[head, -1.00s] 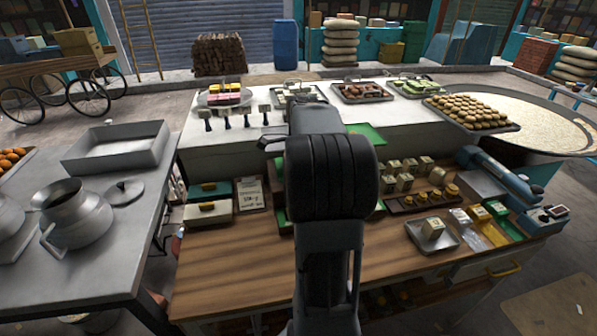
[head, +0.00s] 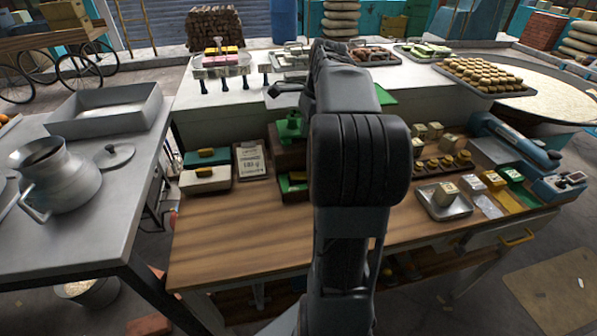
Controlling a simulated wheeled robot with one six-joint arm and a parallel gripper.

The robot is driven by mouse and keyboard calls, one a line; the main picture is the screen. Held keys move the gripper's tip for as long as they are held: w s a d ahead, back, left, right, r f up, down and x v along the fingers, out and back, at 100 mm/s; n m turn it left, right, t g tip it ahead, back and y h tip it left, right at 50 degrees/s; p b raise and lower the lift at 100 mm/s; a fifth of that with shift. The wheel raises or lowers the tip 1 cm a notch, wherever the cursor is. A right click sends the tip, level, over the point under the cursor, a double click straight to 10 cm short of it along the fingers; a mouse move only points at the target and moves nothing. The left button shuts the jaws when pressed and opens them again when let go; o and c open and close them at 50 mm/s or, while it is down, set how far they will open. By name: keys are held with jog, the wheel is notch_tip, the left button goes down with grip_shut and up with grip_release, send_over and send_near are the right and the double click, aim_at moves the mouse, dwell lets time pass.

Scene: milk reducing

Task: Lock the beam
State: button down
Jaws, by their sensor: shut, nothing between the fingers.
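No beam can be picked out for certain. A green fitting (head: 291,126) on a brown box stands on the wooden bench, partly hidden behind my arm. A teal device with a long arm (head: 517,143) lies at the bench's right side, with a small control box (head: 561,186) at its near end. I cannot tell whether either has the beam. My gripper (head: 274,91) shows small and dark left of my arm, above the front edge of the white counter. It is shut and empty, apart from the teal device. My arm hides the middle of the bench.
The wooden bench (head: 235,235) has bare room at its front left. Soap-like blocks (head: 206,179), a price card (head: 252,161) and a small metal tray (head: 444,203) stand on it. Sweet trays line the white counter (head: 215,112). A steel table (head: 60,240) with pots stands left.

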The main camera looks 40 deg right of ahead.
aim_at(296, 177)
jog(key=shift+f, duration=0.1)
jog(key=x, duration=1.3)
jog(key=shift+f, duration=0.4)
